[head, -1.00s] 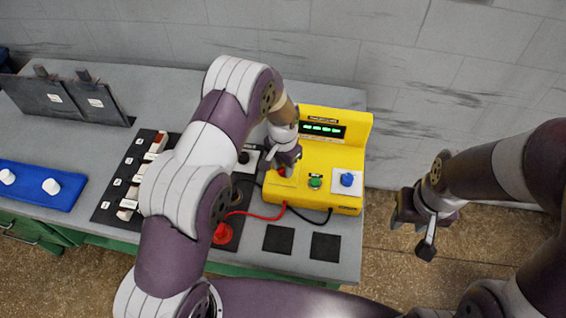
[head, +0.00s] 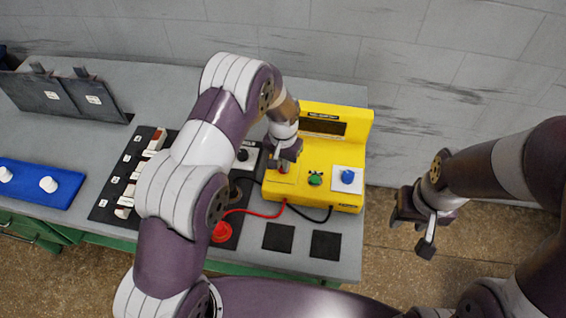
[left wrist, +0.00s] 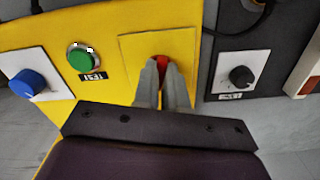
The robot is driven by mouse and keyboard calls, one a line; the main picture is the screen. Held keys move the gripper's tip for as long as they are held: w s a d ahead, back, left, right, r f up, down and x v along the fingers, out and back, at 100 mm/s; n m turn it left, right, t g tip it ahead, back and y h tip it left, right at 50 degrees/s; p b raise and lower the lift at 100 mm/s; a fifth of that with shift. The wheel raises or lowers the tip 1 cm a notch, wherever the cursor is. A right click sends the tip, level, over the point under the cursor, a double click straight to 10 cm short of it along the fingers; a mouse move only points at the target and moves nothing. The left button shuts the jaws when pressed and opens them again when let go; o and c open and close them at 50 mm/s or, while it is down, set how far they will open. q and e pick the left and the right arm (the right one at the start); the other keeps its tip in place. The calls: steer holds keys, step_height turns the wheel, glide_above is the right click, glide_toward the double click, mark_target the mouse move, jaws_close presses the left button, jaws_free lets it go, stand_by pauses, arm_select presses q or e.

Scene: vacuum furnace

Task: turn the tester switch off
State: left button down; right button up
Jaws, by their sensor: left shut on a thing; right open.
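The yellow tester (head: 335,160) stands on the right part of the bench, and its display (head: 324,125) is dark. My left gripper (head: 284,166) is at the left of the tester's front panel. In the left wrist view my left gripper (left wrist: 163,72) is shut on the red switch (left wrist: 161,61), which shows between the fingertips on a yellow plate (left wrist: 182,48). Most of the switch is hidden by the fingers. A green button (left wrist: 79,57) marked TEST and a blue knob (left wrist: 27,83) are beside it. My right gripper (head: 422,220) is open and empty, off the bench's right side.
Black and red leads (head: 262,214) run from the tester's front. A black panel with white switches (head: 128,180), a dark knob on a white plate (left wrist: 240,76) and a blue tray (head: 40,184) are to the left. Two dark squares (head: 278,237) lie in front.

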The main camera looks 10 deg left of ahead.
arm_select(q)
steer(key=n+b, duration=0.1)
steer(key=n, duration=0.3)
steer(key=shift+w+d+n, duration=0.1)
steer(key=shift+n, duration=0.2)
steer(key=shift+r+n+b, duration=0.1)
steer(key=shift+n+b, duration=0.45)
steer(key=shift+n, duration=1.65)
steer(key=c, duration=1.2)
jaws_free()
steer(key=shift+d, duration=0.1)
step_height(320, 180, up, 6)
steer(key=shift+b, duration=0.95)
step_height(320, 180, up, 7)
steer(key=shift+f, duration=0.1)
